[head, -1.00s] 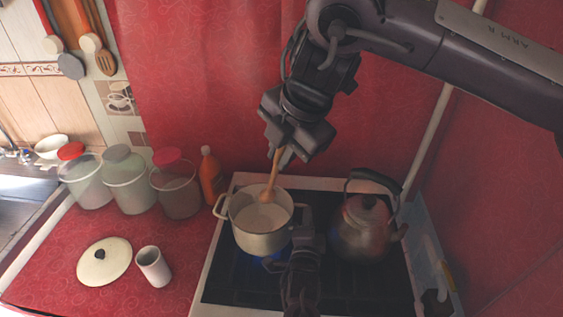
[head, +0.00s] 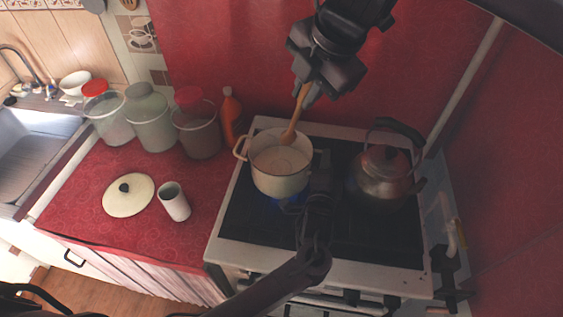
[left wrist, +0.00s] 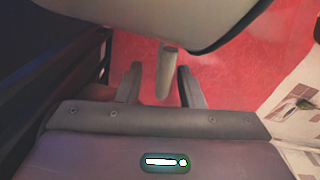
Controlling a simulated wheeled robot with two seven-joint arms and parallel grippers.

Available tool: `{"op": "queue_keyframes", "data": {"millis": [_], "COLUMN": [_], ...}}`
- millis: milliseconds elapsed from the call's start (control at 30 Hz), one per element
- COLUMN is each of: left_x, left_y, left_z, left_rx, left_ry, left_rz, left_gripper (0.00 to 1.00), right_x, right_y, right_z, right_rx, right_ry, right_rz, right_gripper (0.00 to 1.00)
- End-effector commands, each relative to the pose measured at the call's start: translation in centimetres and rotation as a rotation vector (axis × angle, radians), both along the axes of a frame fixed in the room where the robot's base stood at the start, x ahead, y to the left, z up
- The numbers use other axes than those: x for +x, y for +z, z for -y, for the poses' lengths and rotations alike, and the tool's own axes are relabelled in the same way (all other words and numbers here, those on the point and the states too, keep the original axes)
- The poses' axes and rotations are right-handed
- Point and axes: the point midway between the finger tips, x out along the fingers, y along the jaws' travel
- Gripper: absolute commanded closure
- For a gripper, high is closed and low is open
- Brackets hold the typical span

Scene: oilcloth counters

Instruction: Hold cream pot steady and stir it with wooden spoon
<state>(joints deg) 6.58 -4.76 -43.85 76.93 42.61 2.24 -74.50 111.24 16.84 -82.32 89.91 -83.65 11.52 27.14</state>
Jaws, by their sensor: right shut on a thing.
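The cream pot (head: 280,183) stands upright on the stove's left side, with pale contents (head: 280,158). My right gripper (head: 306,92) is shut on the upper part of the wooden spoon (head: 291,130). The spoon slants down into the pot, its lower end near the far rim. My left gripper (head: 319,168) is at the pot's right side and hides its handle there in the head view. In the left wrist view the pot handle (left wrist: 167,75) lies between my left fingers (left wrist: 160,85). They are apart, with a gap visible on the left of the handle.
A kettle (head: 383,178) stands on the stove (head: 340,228), right of my left gripper. A cream lid (head: 137,205) and a white cup (head: 174,203) are on the red counter. Jars (head: 150,122) and an orange bottle (head: 230,115) stand behind. A sink (head: 35,150) is far left.

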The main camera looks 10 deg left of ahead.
Motion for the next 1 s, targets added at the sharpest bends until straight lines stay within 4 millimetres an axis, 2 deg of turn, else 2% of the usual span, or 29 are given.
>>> {"op": "queue_keyframes", "data": {"millis": [167,500,633,800,1000], "left_x": [-1.5,-8.5,-10.5,-11.8,-12.0], "left_y": [-0.1,0.0,0.0,0.1,0.1], "left_z": [0.0,-0.2,-0.3,-0.3,-0.3], "left_rx": [-0.001,-0.001,0.0,0.0,0.0], "left_ry": [-0.001,-0.002,-0.001,0.0,0.0], "left_rz": [-0.002,-0.003,-0.003,-0.001,0.0], "left_gripper": [0.65,0.65,0.65,0.65,0.65], "right_x": [0.0,0.0,0.0,0.0,0.0], "right_y": [0.0,0.0,0.0,0.0,0.0], "right_z": [0.0,0.0,0.0,0.0,0.0], "right_rx": [0.0,0.0,0.0,0.0,0.0], "right_ry": [0.0,0.0,0.0,0.0,0.0], "right_rz": [0.0,0.0,0.0,0.0,0.0], "right_gripper": [1.0,1.0,1.0,1.0,1.0]}}
